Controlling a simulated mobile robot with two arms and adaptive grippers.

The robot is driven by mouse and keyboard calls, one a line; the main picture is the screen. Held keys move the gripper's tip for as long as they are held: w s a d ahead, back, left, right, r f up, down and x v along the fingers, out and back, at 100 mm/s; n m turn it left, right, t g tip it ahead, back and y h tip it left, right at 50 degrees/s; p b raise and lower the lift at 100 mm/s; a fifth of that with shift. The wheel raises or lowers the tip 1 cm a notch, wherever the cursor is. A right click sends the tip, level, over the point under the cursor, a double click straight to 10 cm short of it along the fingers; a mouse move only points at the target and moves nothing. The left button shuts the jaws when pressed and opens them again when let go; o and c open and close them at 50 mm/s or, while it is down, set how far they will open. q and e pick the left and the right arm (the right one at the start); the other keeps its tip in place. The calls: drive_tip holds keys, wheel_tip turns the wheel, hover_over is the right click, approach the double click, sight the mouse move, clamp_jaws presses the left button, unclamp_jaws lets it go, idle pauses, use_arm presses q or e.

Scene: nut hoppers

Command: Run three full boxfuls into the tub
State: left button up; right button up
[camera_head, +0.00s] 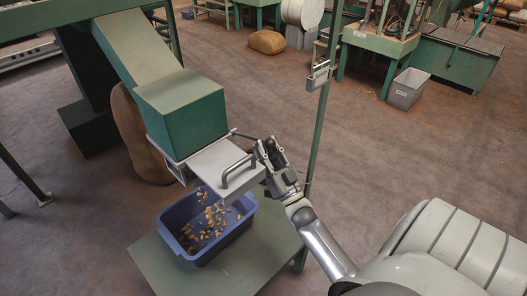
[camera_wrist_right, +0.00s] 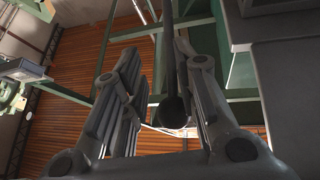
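The green hopper (camera_head: 180,115) stands at the upper left with a sloped chute behind it. A grey metal box (camera_head: 215,165) with a bar handle (camera_head: 238,170) sits under its front. The blue tub (camera_head: 207,258) stands below on a green table. Brown nuts (camera_head: 212,222) lie in the tub, and several pieces show between the box and the tub, seemingly falling. My right gripper (camera_head: 266,150) is beside the box, near the end of a dark lever. In the right wrist view the lever's round knob (camera_wrist_right: 173,111) is between the open fingers (camera_wrist_right: 160,70), with gaps visible. My left gripper is out of view.
The green table (camera_head: 165,272) has bare room around the tub. A green post (camera_head: 320,120) with a small box rises right of the gripper. A brown sack (camera_head: 140,140) stands behind the hopper. A grey bin (camera_head: 407,90) and green machines stand farther back.

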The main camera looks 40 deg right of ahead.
drive_tip(key=o, duration=0.4)
drive_tip(key=shift+s+f, duration=0.1)
drive_tip(key=shift+a, duration=0.1)
drive_tip(key=shift+f, duration=0.1)
drive_tip(key=v, duration=1.1)
drive_tip(key=shift+s+f, duration=0.15)
drive_tip(key=shift+s, duration=0.2)
